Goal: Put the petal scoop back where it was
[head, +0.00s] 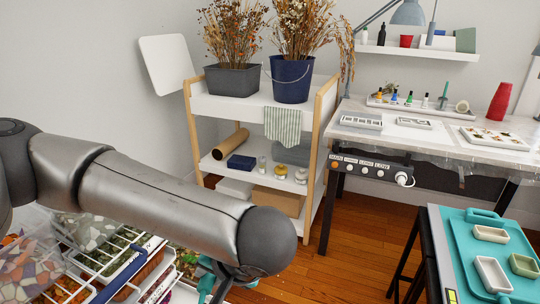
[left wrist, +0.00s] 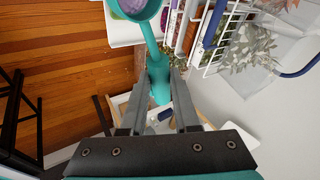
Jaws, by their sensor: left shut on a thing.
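My left gripper (left wrist: 157,80) is shut on the handle of the teal petal scoop (left wrist: 150,45) in the left wrist view. The scoop's round bowl is at the top edge of that view, partly cut off, with something pale lilac in it. In the head view my left arm crosses from the left, and its gripper is mostly hidden behind the arm. A bit of teal (head: 206,281) shows below the arm there; I cannot tell if it is scoop or gripper. My right gripper is not in view.
A white wire rack (head: 98,262) of petal-filled bins stands at the lower left, also in the left wrist view (left wrist: 224,30). A shelf cart (head: 255,108) with dried-flower pots stands behind. A teal tray (head: 463,268) is at right. Wooden floor (head: 345,260) lies open between.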

